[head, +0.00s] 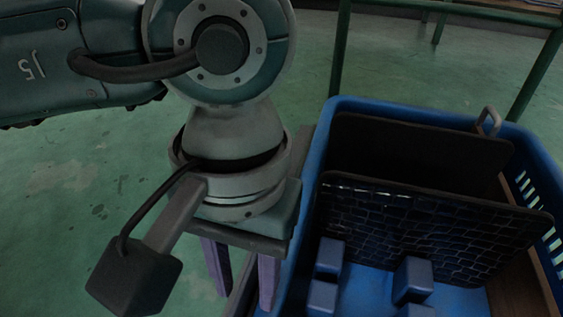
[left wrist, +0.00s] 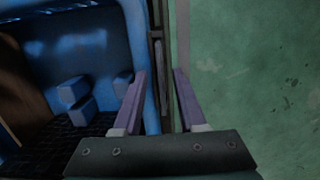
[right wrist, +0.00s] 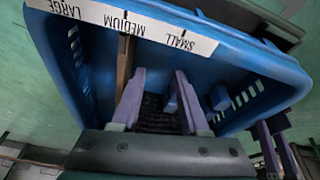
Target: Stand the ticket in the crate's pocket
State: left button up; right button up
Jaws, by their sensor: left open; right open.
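The blue crate (head: 325,135) stands at the right of the head view, with two dark panels inside. My left gripper (head: 245,300) is open, pointing down beside the crate's left wall. In the left wrist view its fingers (left wrist: 160,76) are on either side of the crate's rim (left wrist: 138,25) and a narrow dark strip (left wrist: 157,60) along the outer wall. I cannot tell whether this strip is the pocket. No ticket can be clearly made out. My right gripper (right wrist: 160,75) is open and empty over the crate in the right wrist view, outside the head view.
The front dark panel (head: 430,225) has a brick-like pattern; the rear panel (head: 420,145) is plain. Blue blocks (head: 412,280) stand in front. A white label strip (right wrist: 150,28) reads LARGE, MEDIUM, SMALL on the crate. Green floor (head: 60,230) is open at left.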

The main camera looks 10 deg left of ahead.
pick_arm(q)
jog(key=r+p, duration=0.2)
jog(key=r, duration=0.1)
jog(key=w+r+p, duration=0.1)
jog(key=r+p, duration=0.1)
jog(key=r, duration=0.1)
jog(key=r+p, duration=0.2)
jog(key=r, duration=0.1)
jog(key=shift+w+r+p, duration=0.15)
jog(key=shift+r+p, duration=0.15)
jog(key=shift+r, duration=0.1)
